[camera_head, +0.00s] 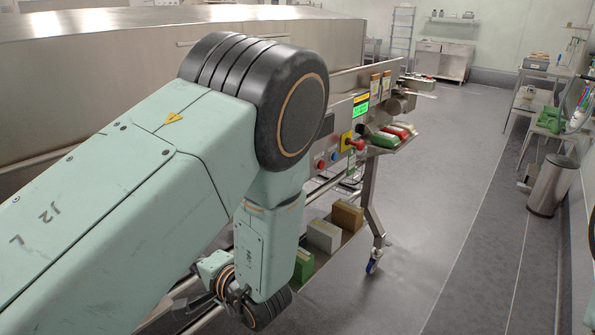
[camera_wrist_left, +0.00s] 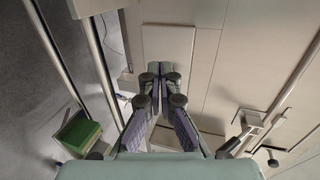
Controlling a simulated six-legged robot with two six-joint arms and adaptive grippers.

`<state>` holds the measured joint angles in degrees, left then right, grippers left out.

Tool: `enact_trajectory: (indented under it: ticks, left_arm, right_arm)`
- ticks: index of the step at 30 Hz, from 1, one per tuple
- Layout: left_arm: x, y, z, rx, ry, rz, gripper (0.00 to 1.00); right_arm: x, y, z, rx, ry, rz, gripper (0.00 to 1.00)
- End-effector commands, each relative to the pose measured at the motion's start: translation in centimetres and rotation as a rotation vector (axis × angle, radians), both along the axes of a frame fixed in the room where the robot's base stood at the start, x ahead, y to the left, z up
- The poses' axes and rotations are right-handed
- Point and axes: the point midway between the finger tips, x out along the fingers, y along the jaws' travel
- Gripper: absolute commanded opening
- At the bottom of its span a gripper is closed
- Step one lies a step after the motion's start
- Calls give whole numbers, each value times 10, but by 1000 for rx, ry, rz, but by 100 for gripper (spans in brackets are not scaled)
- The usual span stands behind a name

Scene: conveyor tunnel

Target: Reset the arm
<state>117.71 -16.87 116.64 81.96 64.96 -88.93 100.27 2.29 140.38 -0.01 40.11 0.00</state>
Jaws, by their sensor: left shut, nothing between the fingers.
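My left arm (camera_head: 120,200) fills the left and middle of the head view, bent at a large black joint, with its lower links hanging down beside the conveyor machine (camera_head: 345,120). The left gripper is hidden in the head view. In the left wrist view my left gripper (camera_wrist_left: 162,68) is shut, its fingertips together with nothing between them. It points at pale panels and appears apart from them. My right gripper is in neither view.
Green and red items (camera_head: 392,133) lie on the machine's end shelf. Boxes, including a white one (camera_head: 323,235) and a brown one (camera_head: 347,215), sit low beside the caster leg. A green box (camera_wrist_left: 80,135) shows at the wrist view's left. Open grey floor (camera_head: 440,190) lies right; a metal bin (camera_head: 552,185) stands there.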

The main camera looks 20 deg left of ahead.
Motion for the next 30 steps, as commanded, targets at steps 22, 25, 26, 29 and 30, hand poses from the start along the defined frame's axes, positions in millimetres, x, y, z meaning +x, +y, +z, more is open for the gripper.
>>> enact_trajectory:
  ticks: [22, 25, 26, 29, 30]
  left_arm:
    - [-56, -72, -150, -872, -221, 32, 0]
    - [-101, -90, -186, -1017, -130, 117, 0]
    - [-117, -95, -196, -1057, -97, 147, 0]
    - [-171, -113, -225, -1169, 23, 241, 0]
    - [-191, -118, -233, -1203, 73, 272, 0]
  right_arm:
    - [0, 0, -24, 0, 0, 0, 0]
    - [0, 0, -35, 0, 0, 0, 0]
    - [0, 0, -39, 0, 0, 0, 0]
    - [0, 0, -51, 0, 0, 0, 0]
    - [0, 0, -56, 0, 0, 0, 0]
